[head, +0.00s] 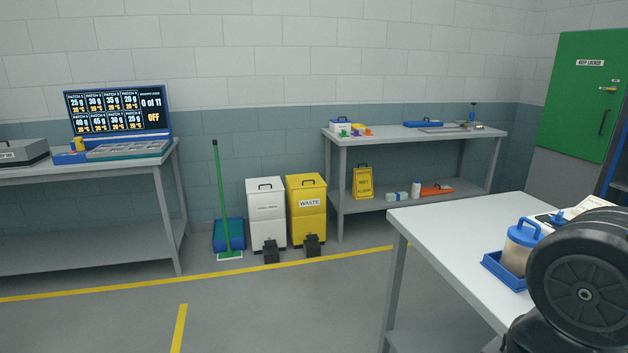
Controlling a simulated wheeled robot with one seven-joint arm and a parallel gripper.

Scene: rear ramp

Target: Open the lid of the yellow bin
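The yellow bin (308,226) stands on the floor against the back wall, with a white "WASTE" label on its front. Its lid (306,180) is on top and looks closed, with a dark handle on it. A black pedal (313,245) sits at the bin's front foot. The bin is well ahead of me, across the floor. Part of my arm shows as a large dark round link at the lower right. My gripper is not in this view.
A white bin (267,228) stands just left of the yellow one. A green mop (220,190) and blue bucket (234,234) are further left. A bench (408,141) stands to the right. A white table (440,225) is near right. The floor (290,310) ahead is clear.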

